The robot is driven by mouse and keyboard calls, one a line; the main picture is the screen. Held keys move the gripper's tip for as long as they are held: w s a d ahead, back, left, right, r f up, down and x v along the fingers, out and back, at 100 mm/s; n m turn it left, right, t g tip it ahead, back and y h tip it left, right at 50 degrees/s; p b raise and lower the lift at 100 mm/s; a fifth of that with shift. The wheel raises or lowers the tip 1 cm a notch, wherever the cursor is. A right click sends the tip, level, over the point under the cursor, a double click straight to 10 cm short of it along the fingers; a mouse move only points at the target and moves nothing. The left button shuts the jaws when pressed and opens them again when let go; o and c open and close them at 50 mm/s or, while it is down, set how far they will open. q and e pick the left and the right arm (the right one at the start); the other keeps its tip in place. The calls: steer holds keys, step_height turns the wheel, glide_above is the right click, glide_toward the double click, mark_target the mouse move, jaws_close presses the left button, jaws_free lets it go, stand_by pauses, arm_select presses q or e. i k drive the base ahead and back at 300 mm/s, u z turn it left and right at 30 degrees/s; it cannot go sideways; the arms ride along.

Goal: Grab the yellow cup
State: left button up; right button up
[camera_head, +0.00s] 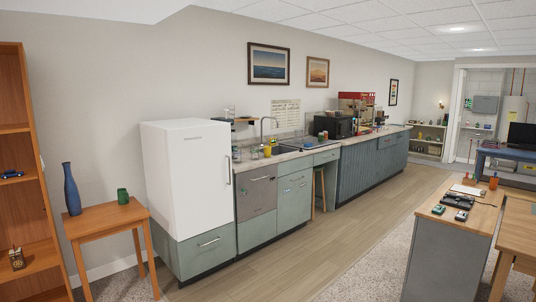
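A small yellow cup (267,151) stands on the long kitchen counter (290,160), near its left end and close to the sink and its tap. It is small and far off in the head view. Neither of my grippers shows in this view.
A white fridge (188,180) stands left of the counter. A wooden side table (105,219) holds a blue vase (71,190) and a green cup (122,196). A stool (318,187) is under the counter. A desk (455,215) stands at right. The wooden floor (310,245) between is clear.

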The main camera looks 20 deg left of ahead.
mark_target(267, 149)
steer(key=z, duration=0.1)
steer(key=i, duration=4.6)
steer(key=u, duration=0.65)
steer(key=i, duration=1.7)
steer(key=u, duration=0.85)
steer(key=i, duration=1.05)
steer(key=u, duration=0.2)
